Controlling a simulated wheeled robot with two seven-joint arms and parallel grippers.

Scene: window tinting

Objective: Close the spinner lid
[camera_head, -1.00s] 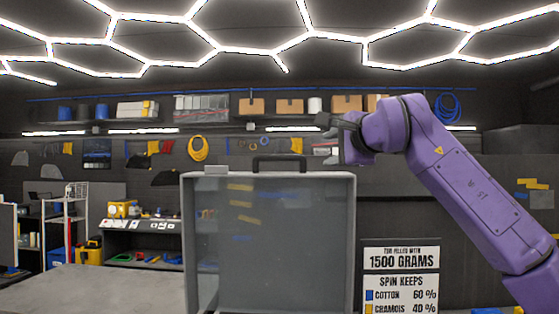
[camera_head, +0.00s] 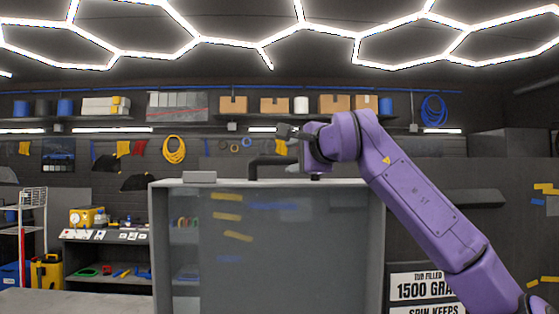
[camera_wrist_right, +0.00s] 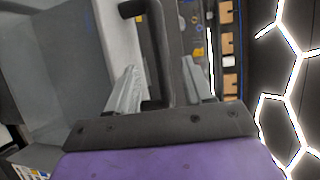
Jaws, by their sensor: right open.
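The spinner lid (camera_head: 300,245) appears as a large grey panel with a pale rim, standing upright in the head view. Its dark handle (camera_head: 254,168) shows at the top edge and appears as a black bar in the wrist view (camera_wrist_right: 157,45). My right gripper (camera_head: 287,132) is just above and behind the handle in the head view. In the right wrist view my right gripper (camera_wrist_right: 159,72) has its two grey fingers spread, with part of the handle between them. I cannot tell whether they touch it. My left gripper is out of view.
A small grey block (camera_head: 199,177) sits on the lid's top edge at the left. A sign (camera_head: 420,290) stands at the lower right. A workbench (camera_head: 105,240) and a yellow case (camera_head: 46,272) are at the left. Shelves with boxes (camera_head: 233,105) line the back wall.

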